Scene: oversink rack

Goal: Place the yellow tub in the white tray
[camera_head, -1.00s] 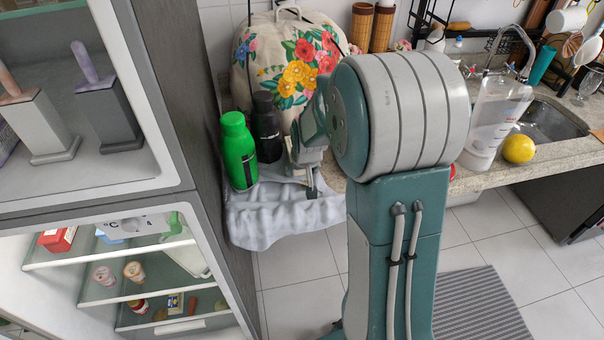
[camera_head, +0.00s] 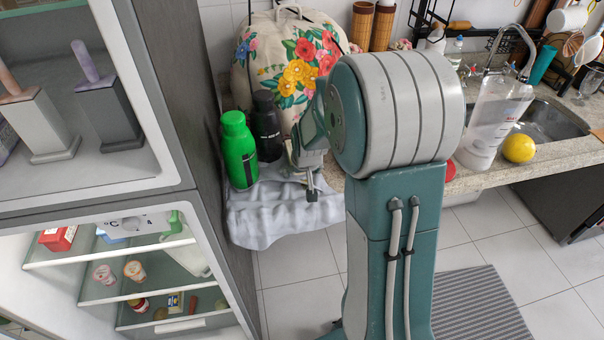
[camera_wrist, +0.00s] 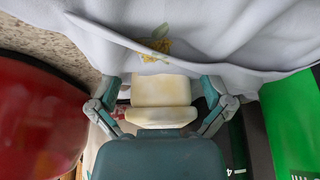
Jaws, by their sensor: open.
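A pale yellow, cream-coloured block-like thing (camera_wrist: 160,90), which looks like the yellow tub, shows between the fingers of my gripper (camera_wrist: 161,97) in the wrist view. The fingers stand apart on its left and right sides; I cannot tell whether they touch it. In the head view my gripper (camera_head: 312,188) points down over the grey-white cloth at the counter's edge, right of the green bottle, and the tub cannot be made out there. I cannot identify the white tray in either view.
A green bottle (camera_head: 238,150) and a black bottle (camera_head: 267,128) stand close left of my gripper. A flowered cover (camera_head: 285,60) is behind. The cloth (camera_head: 270,215) hangs over the counter edge. A large red round thing (camera_wrist: 35,115) is close in the wrist view. An open fridge (camera_head: 130,265) is at left.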

